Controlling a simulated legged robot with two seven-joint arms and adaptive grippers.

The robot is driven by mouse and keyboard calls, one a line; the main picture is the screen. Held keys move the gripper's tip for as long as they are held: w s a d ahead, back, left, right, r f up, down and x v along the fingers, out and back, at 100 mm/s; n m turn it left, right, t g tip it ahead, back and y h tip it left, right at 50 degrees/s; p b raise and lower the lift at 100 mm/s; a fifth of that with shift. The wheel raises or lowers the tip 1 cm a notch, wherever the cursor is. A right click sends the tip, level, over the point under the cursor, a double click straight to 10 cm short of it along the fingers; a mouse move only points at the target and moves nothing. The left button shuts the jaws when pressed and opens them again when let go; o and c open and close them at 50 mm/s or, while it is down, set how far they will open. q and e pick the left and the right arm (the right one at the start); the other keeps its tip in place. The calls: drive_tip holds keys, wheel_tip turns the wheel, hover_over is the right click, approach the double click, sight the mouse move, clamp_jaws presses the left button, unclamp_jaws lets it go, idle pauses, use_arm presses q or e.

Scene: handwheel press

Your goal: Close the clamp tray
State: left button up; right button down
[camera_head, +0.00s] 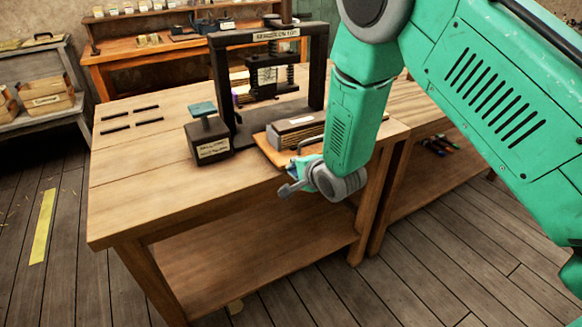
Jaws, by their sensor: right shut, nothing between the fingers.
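The black press (317,72) stands upright on the wooden workbench, with a pale label on its top beam. What looks like the clamp tray, an orange-brown board (268,150), sticks out in front of the press. A long block with a grey top (292,132) lies on it. My right gripper (285,190) is shut and empty at the bench's front edge, just below and in front of the tray's near end. I cannot tell whether it touches the tray. My right arm hides the tray's right part. My left gripper is not in view.
A dark box with a green-topped knob (208,140) stands left of the press. The bench's left front (150,195) is clear. Another bench stands behind, and a shelf with wooden crates (50,100) is at left.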

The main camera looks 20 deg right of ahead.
drive_tip(key=shift+w, duration=0.5)
drive_tip(key=shift+w, duration=0.1)
